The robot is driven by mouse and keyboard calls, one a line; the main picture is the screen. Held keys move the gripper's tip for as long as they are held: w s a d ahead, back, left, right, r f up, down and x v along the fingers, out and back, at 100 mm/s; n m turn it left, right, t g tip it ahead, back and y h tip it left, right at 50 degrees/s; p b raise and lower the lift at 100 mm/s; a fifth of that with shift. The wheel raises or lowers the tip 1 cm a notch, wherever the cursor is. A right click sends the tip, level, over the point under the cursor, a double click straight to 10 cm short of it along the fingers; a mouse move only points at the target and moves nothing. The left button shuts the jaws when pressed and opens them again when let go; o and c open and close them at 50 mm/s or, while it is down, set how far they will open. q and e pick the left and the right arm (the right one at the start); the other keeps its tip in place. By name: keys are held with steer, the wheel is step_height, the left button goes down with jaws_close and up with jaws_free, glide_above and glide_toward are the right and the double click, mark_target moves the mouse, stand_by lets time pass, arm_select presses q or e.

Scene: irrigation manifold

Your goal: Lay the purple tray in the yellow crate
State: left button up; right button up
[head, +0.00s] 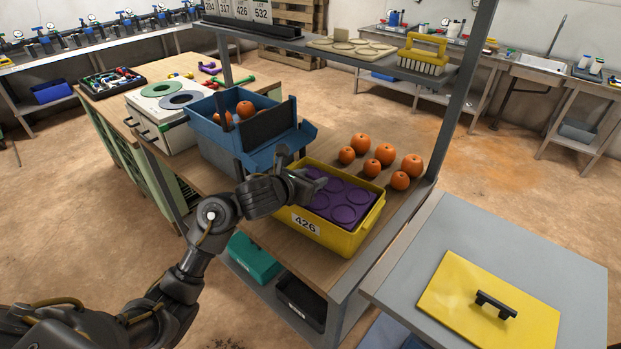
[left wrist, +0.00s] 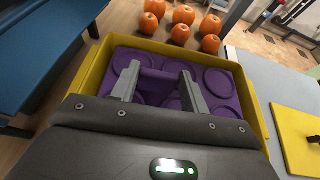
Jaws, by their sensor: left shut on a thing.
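The purple tray (head: 343,203), with round recesses, lies inside the yellow crate (head: 345,241), which bears a 426 label. The tray appears level, below the crate's rim. In the left wrist view the tray (left wrist: 222,84) sits within the crate walls (left wrist: 90,70). My left gripper (head: 312,184) reaches over the crate's left side and is shut on the tray. In the left wrist view its two fingers (left wrist: 160,82) straddle a raised purple grip on the tray. The tray's underside and near part are hidden. My right gripper is not in view.
Several oranges (head: 385,154) stand behind the crate. A blue bin (head: 300,137) with oranges stands left of it. A shelf (head: 385,62) on grey posts hangs above. A grey table with a yellow lid (head: 455,305) is at the right.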

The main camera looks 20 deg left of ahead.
arm_select(q)
steer(key=o, duration=1.6)
step_height(320, 180, up, 11)
steer(key=p, duration=0.9)
